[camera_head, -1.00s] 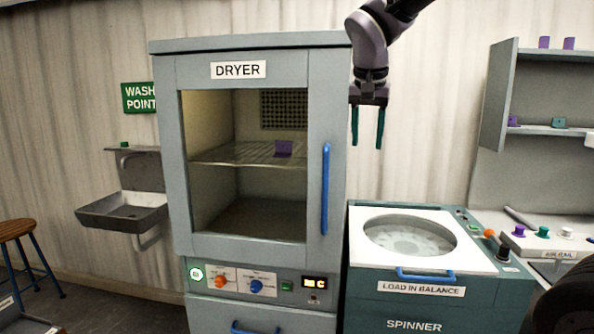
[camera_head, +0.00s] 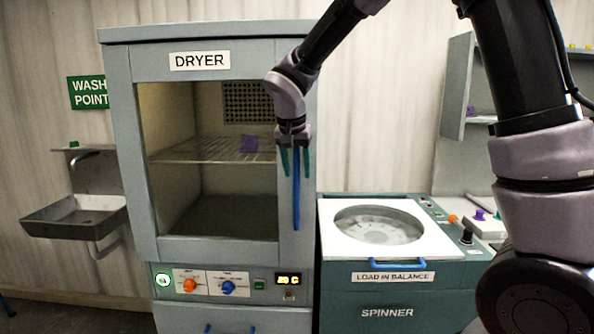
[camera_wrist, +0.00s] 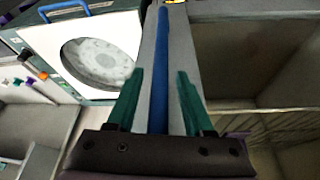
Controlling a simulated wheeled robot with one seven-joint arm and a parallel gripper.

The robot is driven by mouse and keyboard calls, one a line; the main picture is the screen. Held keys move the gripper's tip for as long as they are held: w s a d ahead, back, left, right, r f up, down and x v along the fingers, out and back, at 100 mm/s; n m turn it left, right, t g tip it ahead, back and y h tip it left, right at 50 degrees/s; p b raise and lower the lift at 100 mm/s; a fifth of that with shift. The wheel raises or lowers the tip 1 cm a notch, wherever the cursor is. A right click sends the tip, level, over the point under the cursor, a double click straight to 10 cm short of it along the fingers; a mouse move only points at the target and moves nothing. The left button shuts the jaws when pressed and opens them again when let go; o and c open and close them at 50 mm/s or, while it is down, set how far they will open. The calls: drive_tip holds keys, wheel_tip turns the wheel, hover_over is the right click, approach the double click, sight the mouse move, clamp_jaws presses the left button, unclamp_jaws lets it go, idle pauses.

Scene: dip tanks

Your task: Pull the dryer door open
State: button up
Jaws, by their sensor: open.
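The dryer (camera_head: 120,150) is a grey cabinet with a glazed door, which looks shut. Its blue vertical handle (camera_head: 296,200) runs down the right side of the door. My gripper (camera_head: 296,172) is open at the upper part of the handle, with its green fingers pointing down. In the wrist view, the handle (camera_wrist: 161,60) runs between the two fingers, and my gripper (camera_wrist: 160,100) is not closed on it. The top of the handle is hidden by my gripper in the head view. A purple piece (camera_head: 250,143) sits on the wire shelf behind the glass.
The spinner (camera_head: 350,285) stands right of the dryer, with a blue handle (camera_head: 398,265) on its front. A control panel with an orange knob (camera_head: 190,286) and a blue knob (camera_head: 228,288) lies below the door. A sink (camera_head: 75,218) is at the left.

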drive_tip(key=shift+w+f, duration=0.1)
drive_tip(key=shift+f, duration=0.15)
clamp_jaws()
idle(1.4)
